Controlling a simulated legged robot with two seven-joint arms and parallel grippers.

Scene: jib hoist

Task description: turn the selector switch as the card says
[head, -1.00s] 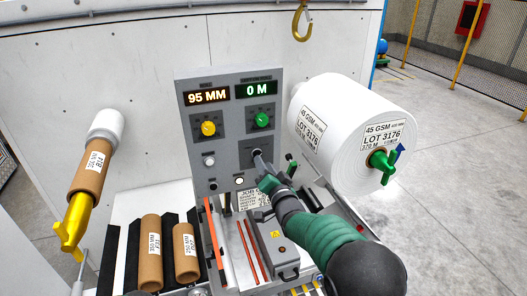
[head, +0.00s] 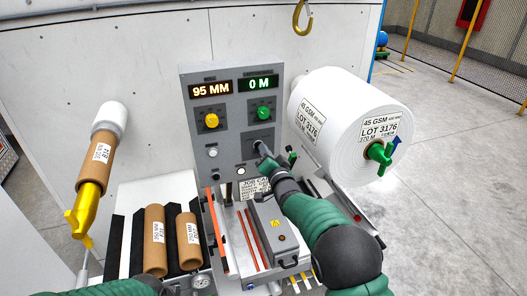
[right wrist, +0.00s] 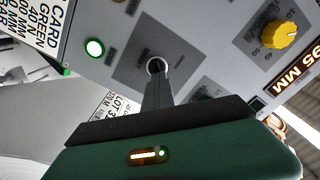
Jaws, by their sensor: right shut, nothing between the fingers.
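The grey control panel (head: 230,125) stands upright in the middle, with a selector switch (right wrist: 156,65) on its lower right plate. My right gripper (head: 260,148) is shut and empty, its fingertips right at that switch. In the right wrist view the fingers (right wrist: 155,88) overlap the switch, and I cannot tell whether they touch it or how it is set. The job card (head: 254,186) is mostly hidden by my arm. In the right wrist view the card (right wrist: 35,28) is cut off, showing "GREEN", "40 N", "MM" and "BAR". My left gripper is out of view.
Above the switch are a yellow knob (head: 211,120), a green knob (head: 263,112) and displays reading 95 MM (head: 211,89) and 0 M (head: 257,84). A white roll (head: 345,120) is at the right. Cardboard cores (head: 154,240) lie at lower left. A hook (head: 299,15) hangs above.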

